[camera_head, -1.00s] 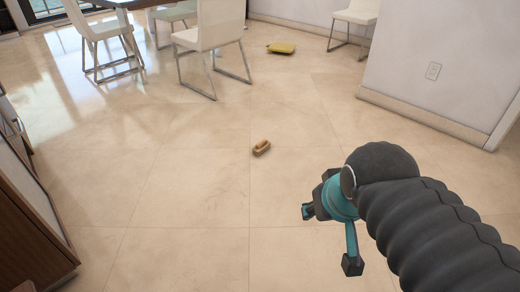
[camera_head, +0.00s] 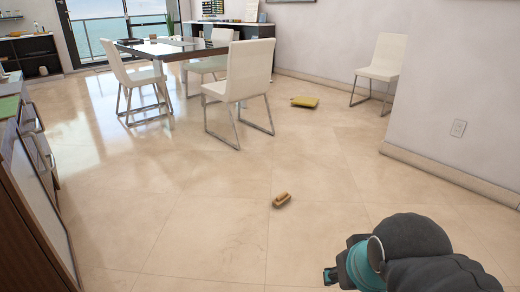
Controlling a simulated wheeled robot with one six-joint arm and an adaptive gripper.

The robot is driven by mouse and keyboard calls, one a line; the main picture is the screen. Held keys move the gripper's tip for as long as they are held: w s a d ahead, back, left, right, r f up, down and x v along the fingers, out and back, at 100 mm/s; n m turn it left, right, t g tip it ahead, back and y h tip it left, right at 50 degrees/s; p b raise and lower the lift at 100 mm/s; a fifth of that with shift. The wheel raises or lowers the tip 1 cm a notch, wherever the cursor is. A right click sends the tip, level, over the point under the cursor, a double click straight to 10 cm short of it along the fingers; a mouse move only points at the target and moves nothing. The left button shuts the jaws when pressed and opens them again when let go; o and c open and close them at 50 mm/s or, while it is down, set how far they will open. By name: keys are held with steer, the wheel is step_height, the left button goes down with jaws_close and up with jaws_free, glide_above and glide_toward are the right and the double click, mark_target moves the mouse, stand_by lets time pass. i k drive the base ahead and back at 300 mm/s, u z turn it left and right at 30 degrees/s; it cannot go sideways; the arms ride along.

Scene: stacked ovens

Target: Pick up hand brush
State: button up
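A small brown hand brush (camera_head: 282,200) lies on the tiled floor (camera_head: 200,235) near the middle of the head view. My gripper (camera_head: 330,276) is at the lower right, in front of the brush and to its right in the picture, and apart from it. Only part of the gripper shows, with one dark fingertip near the bottom edge. The rest is cut off or hidden by my arm, so its opening is unclear.
White chairs (camera_head: 246,80) stand around a table (camera_head: 175,48) at the back. A yellow object (camera_head: 304,101) lies on the floor beyond the brush. A wall corner (camera_head: 455,130) is at right, a cabinet (camera_head: 35,205) at left. The floor around the brush is clear.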

mark_target(281, 200)
steer(key=u, duration=0.4)
steer(key=i, duration=2.35)
steer(key=z, duration=0.35)
